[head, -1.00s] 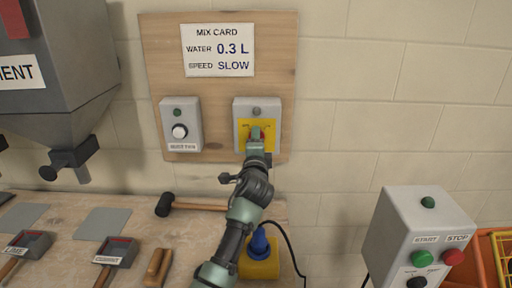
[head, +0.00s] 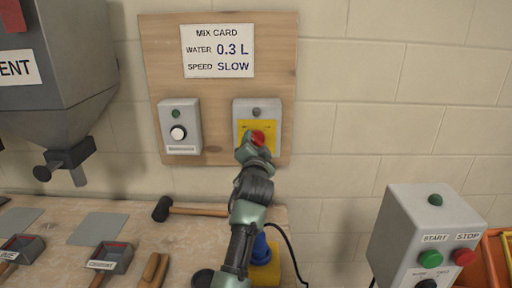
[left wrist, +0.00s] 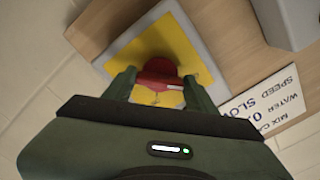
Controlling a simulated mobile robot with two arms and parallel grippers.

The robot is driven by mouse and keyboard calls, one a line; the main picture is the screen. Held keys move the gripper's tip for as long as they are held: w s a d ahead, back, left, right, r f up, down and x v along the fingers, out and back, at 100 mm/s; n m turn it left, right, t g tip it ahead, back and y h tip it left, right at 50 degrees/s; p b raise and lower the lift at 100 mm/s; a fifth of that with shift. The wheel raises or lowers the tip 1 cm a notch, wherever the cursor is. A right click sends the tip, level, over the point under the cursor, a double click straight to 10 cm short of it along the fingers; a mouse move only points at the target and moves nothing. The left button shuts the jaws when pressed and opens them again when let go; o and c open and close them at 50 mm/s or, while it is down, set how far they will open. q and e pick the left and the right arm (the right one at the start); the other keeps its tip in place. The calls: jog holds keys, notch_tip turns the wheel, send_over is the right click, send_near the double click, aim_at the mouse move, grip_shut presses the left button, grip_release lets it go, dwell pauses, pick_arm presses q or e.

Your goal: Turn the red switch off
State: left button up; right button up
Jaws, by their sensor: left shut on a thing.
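The red switch (head: 258,138) sits on a yellow plate (head: 270,128) on a grey box at the right of the wooden wall board. A grey, unlit-looking lamp (head: 256,113) is above it. My left gripper (head: 252,142) is at the switch and partly covers it. In the left wrist view the red switch (left wrist: 160,72) is between the two fingers of my left gripper (left wrist: 158,90), which are shut on it. The switch's exact angle and the plate's lettering are partly hidden. My right gripper is not in view.
A second grey box (head: 180,126) with a green lamp and a knob is left of the switch box. A mix card (head: 218,51) hangs above. A hammer (head: 185,209) lies on the bench below. A start/stop box (head: 425,235) stands at right.

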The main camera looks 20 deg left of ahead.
pick_arm(q)
jog(key=shift+f, duration=0.25)
dwell(0.3)
jog(key=o, duration=1.2)
jog(key=shift+o, duration=0.8)
jog(key=shift+r, duration=0.15)
